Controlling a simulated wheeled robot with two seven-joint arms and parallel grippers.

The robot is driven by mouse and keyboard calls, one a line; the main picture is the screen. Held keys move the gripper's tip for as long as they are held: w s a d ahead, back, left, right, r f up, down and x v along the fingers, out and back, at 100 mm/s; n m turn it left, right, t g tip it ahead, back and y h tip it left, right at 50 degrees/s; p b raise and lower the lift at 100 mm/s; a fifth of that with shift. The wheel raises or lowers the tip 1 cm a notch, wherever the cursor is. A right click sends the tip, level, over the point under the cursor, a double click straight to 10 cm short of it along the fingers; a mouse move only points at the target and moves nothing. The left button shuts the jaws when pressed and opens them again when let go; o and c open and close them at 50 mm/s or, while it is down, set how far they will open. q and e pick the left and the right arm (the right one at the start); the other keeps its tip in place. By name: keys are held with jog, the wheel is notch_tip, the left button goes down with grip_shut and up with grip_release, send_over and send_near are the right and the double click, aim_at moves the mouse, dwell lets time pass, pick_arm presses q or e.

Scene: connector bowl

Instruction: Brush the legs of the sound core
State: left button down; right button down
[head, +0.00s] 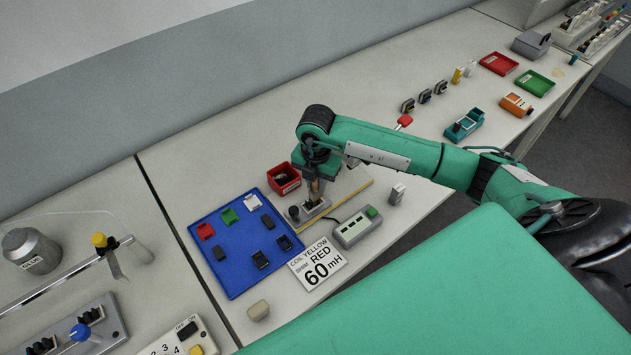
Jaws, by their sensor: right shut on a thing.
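My right gripper (316,178) points down over a small grey metal fixture (318,209) near the middle of the table. It is shut on a small brownish thing, perhaps a brush; its lower end is at or just above the fixture, and contact cannot be told. I cannot tell which core is sound or see any legs. My left gripper is not in view.
A red bin (283,180) stands just behind the gripper. A grey meter box (356,228) and a card reading "COIL YELLOW SHIM RED 60 mH" (318,264) lie in front. A teal holder (464,125) and red (499,64) and green (535,82) trays stand farther right.

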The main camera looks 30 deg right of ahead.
jog(key=shift+r+p, duration=2.75)
jog(key=shift+r, duration=1.8)
jog(key=shift+f, duration=0.25)
jog(key=shift+s+a+f+b, duration=0.1)
jog(key=shift+a+f+b, duration=0.3)
jog(key=shift+f+b, duration=0.75)
jog(key=shift+a+f+b, duration=0.4)
jog(key=shift+f+b, duration=0.4)
jog(key=shift+f, duration=0.55)
jog(key=shift+s+a+f+b, duration=0.1)
jog(key=shift+a+f+b, duration=0.3)
jog(key=shift+f+b, duration=0.75)
jog(key=shift+f, duration=0.1)
jog(key=shift+f+b, duration=0.45)
jog(key=shift+f, duration=0.25)
jog(key=shift+d, duration=0.1)
jog(key=shift+w+d+r, duration=0.15)
jog(key=shift+w+d, duration=0.05)
jog(key=shift+d, duration=0.9)
